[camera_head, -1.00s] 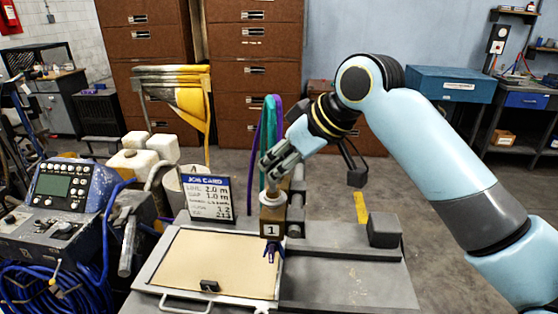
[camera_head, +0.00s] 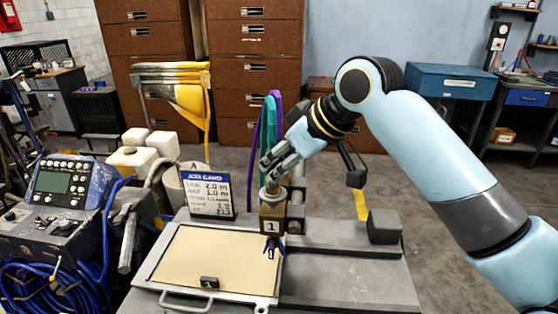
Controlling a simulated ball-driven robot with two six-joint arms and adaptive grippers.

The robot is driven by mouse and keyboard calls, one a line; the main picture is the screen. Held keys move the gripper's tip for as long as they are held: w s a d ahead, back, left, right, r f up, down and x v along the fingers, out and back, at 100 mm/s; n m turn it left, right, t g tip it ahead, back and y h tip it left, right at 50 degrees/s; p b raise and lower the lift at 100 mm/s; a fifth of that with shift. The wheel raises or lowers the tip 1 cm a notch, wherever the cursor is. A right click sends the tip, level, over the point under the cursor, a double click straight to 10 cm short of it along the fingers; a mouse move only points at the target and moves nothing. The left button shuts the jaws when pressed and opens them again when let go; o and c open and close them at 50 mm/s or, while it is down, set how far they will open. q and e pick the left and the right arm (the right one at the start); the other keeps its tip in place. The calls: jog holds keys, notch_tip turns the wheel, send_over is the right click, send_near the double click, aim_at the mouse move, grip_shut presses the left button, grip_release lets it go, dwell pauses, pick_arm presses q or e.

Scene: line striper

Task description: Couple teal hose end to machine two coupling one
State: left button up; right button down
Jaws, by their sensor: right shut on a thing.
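The teal hose (camera_head: 271,112) hangs in a loop behind my right gripper (camera_head: 268,174). My right gripper comes in from the right and is shut just above the block marked 1 (camera_head: 271,226). It holds the teal hose end, which its fingers mostly hide. A pale round coupling (camera_head: 270,190) shows on top of the block, right under the fingertips. I cannot tell whether the hose end is seated in it. My left gripper is not in view.
A job card (camera_head: 208,192) stands left of the block. A framed tan panel (camera_head: 215,263) lies in front. A dark block (camera_head: 384,226) stands at the right of the machine top. A control box (camera_head: 62,185) and white containers (camera_head: 132,160) are at the left.

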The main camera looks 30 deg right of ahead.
jog(key=shift+f, duration=0.45)
jog(key=c, duration=0.8)
grip_release()
jog(key=shift+o, duration=0.2)
jog(key=shift+r, duration=0.1)
jog(key=v, duration=0.7)
jog(key=shift+p, duration=0.35)
